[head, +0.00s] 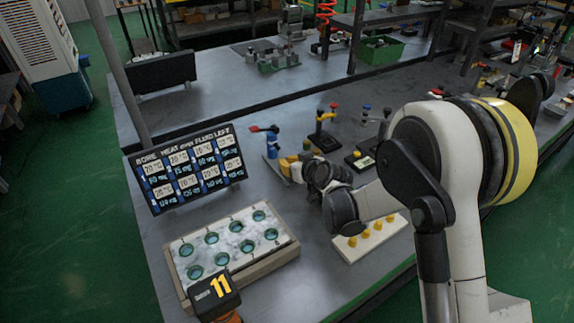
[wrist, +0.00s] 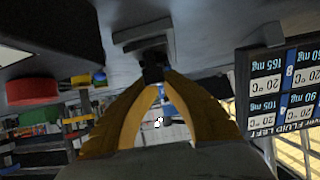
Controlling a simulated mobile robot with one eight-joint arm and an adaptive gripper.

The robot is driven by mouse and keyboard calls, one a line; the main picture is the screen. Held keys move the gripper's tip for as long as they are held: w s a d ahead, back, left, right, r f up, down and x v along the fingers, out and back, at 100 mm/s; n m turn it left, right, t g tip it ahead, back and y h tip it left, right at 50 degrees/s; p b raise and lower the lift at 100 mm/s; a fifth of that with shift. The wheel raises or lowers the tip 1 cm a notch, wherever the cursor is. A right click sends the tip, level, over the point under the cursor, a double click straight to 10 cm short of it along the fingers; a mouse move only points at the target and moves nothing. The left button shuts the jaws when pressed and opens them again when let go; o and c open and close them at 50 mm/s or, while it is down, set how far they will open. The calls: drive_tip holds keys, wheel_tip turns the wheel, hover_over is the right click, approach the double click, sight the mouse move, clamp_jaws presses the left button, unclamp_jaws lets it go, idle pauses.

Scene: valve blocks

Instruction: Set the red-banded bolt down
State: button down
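My gripper (head: 291,165) is low over the bench, beside the blue stand valve (head: 271,147) with the red handle. In the wrist view the yellow fingers of my gripper (wrist: 154,82) come together at their tips. Dark parts sit at the tips, with a grey stepped shape (wrist: 143,37) just past them; I cannot tell whether any of this is a held bolt. No red band shows there, and I cannot pick out the red-banded bolt in either view.
A pale block with several green-ringed holes (head: 215,239) lies at front left, before a label board (head: 188,169) that also shows in the wrist view (wrist: 285,90). A pale plate with yellow knobs (head: 372,236) lies below my arm. More valves (head: 322,130) stand behind.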

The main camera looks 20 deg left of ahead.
drive_tip(key=c, duration=1.9)
unclamp_jaws()
drive_tip(key=shift+f, duration=0.1)
drive_tip(key=shift+c, duration=0.2)
drive_tip(key=o, duration=0.3)
